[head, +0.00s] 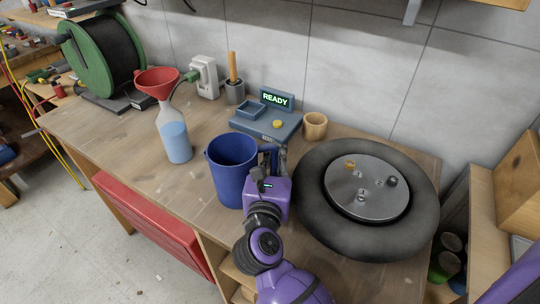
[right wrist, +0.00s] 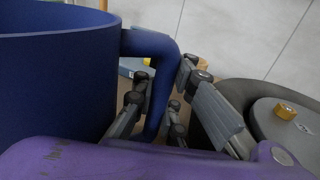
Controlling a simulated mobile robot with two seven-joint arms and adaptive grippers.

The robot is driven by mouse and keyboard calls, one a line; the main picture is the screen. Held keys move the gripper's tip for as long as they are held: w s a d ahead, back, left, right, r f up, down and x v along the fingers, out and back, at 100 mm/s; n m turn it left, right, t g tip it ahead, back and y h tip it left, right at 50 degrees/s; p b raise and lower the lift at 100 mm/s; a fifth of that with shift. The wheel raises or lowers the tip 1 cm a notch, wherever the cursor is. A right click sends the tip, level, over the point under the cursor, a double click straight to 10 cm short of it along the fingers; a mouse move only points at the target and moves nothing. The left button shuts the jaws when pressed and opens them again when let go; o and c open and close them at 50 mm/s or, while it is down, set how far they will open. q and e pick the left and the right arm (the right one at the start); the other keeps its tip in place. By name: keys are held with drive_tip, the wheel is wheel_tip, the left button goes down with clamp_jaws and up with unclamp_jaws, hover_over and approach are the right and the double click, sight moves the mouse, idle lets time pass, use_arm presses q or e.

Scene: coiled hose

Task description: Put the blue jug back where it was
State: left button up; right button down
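The blue jug (head: 230,172) stands upright near the table's front edge, left of the tyre. I cannot tell whether its base touches the table. My right gripper (head: 271,160) is at the jug's handle, on its right side. In the right wrist view the jug (right wrist: 55,80) fills the left, and its handle runs between the fingers (right wrist: 163,85), which sit close on both sides of it. The gripper looks shut on the handle. The jug's inside looks empty as far as it shows. My left gripper is not in view.
A clear bottle (head: 176,142) with blue liquid and a red funnel (head: 157,80) stands left of the jug. Behind are a device reading READY (head: 268,122) and a wooden cup (head: 315,126). A tyre (head: 320,215) with a metal hub lies close on the right. The left front tabletop is bare.

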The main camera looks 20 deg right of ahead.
drive_tip(key=shift+d+r, duration=0.15)
drive_tip(key=shift+d, duration=0.1)
drive_tip(key=shift+d+f, duration=0.1)
drive_tip(key=shift+f, duration=0.1)
drive_tip(key=c, duration=1.8)
unclamp_jaws()
